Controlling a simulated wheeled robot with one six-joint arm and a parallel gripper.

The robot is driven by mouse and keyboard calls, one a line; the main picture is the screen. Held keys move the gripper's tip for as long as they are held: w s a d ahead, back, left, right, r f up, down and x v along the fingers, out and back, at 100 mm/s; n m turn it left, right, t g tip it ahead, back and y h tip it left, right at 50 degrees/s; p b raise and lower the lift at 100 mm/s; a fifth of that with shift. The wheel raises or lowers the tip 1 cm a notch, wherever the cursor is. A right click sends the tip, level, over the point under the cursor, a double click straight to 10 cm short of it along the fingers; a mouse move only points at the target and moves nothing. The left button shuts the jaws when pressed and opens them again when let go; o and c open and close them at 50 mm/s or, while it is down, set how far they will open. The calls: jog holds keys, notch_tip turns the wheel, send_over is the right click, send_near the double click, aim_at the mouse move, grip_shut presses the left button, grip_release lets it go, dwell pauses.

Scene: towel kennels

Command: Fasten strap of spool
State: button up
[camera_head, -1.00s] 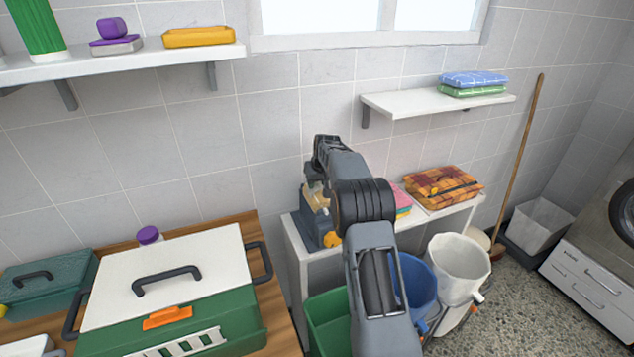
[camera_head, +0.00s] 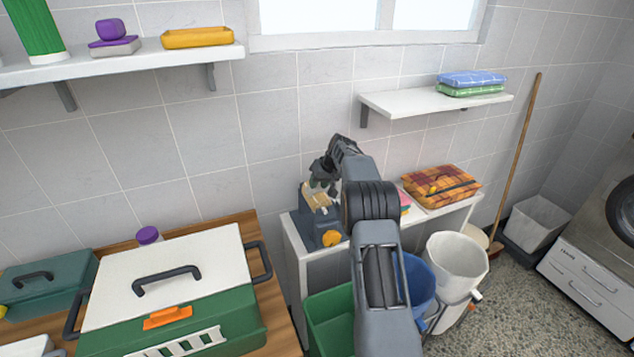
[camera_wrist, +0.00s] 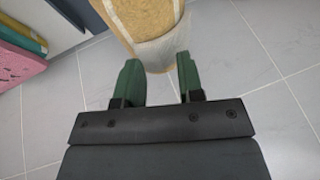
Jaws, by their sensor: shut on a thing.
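The spool is a tan roll (camera_wrist: 143,15) at the top of the wrist view. A pale, see-through strap (camera_wrist: 160,50) hangs from its near end. My gripper (camera_wrist: 159,72) has its two green fingers on either side of the strap's lower part and is shut on it. In the head view the tan spool (camera_head: 318,197) is small, on the grey holder (camera_head: 312,228) on the white stand. My gripper (camera_head: 323,180) is just above it, angled down. The contact is too small to make out there, and my arm covers part of the area.
An orange plaid bundle (camera_head: 441,187) lies on the white stand, with a stack of coloured cloths partly behind my arm. An orange-yellow item (camera_head: 331,238) sits at the holder's front. A green bin (camera_head: 328,318) and white bucket (camera_head: 458,262) stand below. A green-white case (camera_head: 170,285) is left.

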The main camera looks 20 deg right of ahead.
jog(key=shift+f, duration=0.1)
jog(key=o, duration=0.7)
jog(key=shift+d, duration=0.15)
jog(key=shift+o, duration=1)
jog(key=b+v, duration=0.2)
jog(key=v, duration=1.1)
jog(key=shift+r, duration=0.45)
jog(key=shift+s, duration=0.1)
